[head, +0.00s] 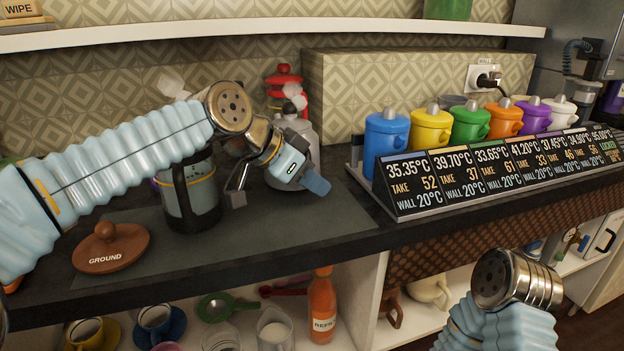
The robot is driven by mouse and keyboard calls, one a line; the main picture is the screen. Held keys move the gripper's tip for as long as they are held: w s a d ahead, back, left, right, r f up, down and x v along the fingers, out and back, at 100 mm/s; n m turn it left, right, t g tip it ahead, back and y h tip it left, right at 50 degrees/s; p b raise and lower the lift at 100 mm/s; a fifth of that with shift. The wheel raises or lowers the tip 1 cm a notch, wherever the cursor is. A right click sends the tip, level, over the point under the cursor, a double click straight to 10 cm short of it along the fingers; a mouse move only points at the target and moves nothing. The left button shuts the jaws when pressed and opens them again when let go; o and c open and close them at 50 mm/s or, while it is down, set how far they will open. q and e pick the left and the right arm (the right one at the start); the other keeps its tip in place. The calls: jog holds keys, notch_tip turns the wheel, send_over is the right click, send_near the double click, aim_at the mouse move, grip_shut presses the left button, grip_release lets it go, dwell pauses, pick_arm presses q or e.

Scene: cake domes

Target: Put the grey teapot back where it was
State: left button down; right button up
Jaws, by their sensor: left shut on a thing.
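The grey teapot (304,136) stands or hangs over the counter right of the middle, partly hidden behind my left gripper. Its upper body and a pale round knob show. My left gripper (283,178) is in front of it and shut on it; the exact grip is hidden. I cannot tell whether the teapot's base touches the dark mat (345,222). My right arm comes up at the lower right, and its gripper is not visible.
A French press (188,195) stands left of my left gripper. A brown lid marked GROUND (108,248) lies at the left. A red pot (284,76) is behind the teapot. Colored lidded mugs (431,128) stand behind the display row (480,170) at right. A shelf (250,32) runs above.

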pick_arm(q)
jog(key=shift+f+b, duration=0.4)
jog(key=shift+f, duration=0.05)
jog(key=c, duration=1.4)
grip_release()
jog(key=shift+o, duration=0.2)
jog(key=o, duration=1.4)
jog(key=shift+c, duration=0.2)
jog(key=shift+v, duration=3.7)
